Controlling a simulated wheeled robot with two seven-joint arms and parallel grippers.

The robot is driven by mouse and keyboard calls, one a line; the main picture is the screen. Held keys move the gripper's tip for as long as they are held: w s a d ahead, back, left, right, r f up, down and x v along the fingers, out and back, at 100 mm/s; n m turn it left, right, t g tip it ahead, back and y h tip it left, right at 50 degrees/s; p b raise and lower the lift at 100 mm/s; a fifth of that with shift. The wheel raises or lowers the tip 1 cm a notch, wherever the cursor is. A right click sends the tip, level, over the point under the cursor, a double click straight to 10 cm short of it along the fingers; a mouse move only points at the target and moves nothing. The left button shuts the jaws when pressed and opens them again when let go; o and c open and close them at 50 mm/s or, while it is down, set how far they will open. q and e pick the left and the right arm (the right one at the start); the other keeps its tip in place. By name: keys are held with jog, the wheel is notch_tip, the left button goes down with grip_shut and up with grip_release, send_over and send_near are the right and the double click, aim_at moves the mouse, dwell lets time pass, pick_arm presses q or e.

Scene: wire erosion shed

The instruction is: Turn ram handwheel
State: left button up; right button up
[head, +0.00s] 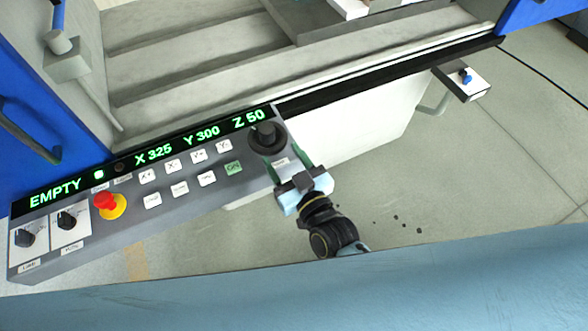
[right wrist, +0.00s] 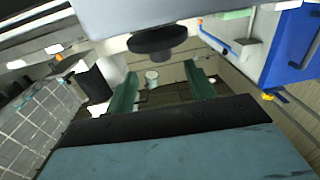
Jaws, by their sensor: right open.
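The ram handwheel (head: 266,138) is a round black knob at the right end of the grey control panel. In the right wrist view the handwheel (right wrist: 157,43) sticks out ahead, just past the fingertips and a little above the gap between them. My right gripper (head: 289,168) is at the panel's lower right corner, just below and right of the wheel. In the right wrist view its two green fingers (right wrist: 161,70) stand apart with nothing between them. I cannot tell whether a finger touches the panel. My left gripper is not in view.
The control panel (head: 190,208) carries a red stop button (head: 106,203), several white keys, two black dials (head: 68,219) and a green display. A small box with a blue switch (head: 467,77) juts out at the upper right. Open floor (head: 450,170) lies right of my arm.

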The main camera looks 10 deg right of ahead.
jog(key=v, duration=0.4)
jog(key=shift+s, duration=0.2)
dwell(0.3)
jog(key=s+d+f+g+h, duration=0.1)
jog(key=s+d+f+g, duration=0.15)
jog(key=f, duration=0.55)
jog(key=s+d+f+g+h, duration=0.1)
jog(key=s+d+f+g, duration=0.15)
jog(key=f, duration=0.65)
jog(key=s+d+f+g+h, duration=0.15)
jog(key=s+f, duration=0.25)
jog(key=f, duration=0.4)
jog(key=s+d+f+g+h, duration=0.1)
jog(key=s+d+f+g, duration=0.2)
jog(key=s, duration=0.4)
jog(key=s+d+f+m+g+h, duration=0.1)
jog(key=s+d+f+g, duration=0.2)
jog(key=s+d+f, duration=0.3)
jog(key=s+d+f+m+g+h, duration=0.1)
jog(key=s+d+f+g, duration=0.2)
jog(key=s+f, duration=0.3)
jog(key=s+d, duration=0.1)
jog(key=s, duration=0.3)
jog(key=shift+s+d+f, duration=0.2)
jog(key=shift+d+f, duration=0.2)
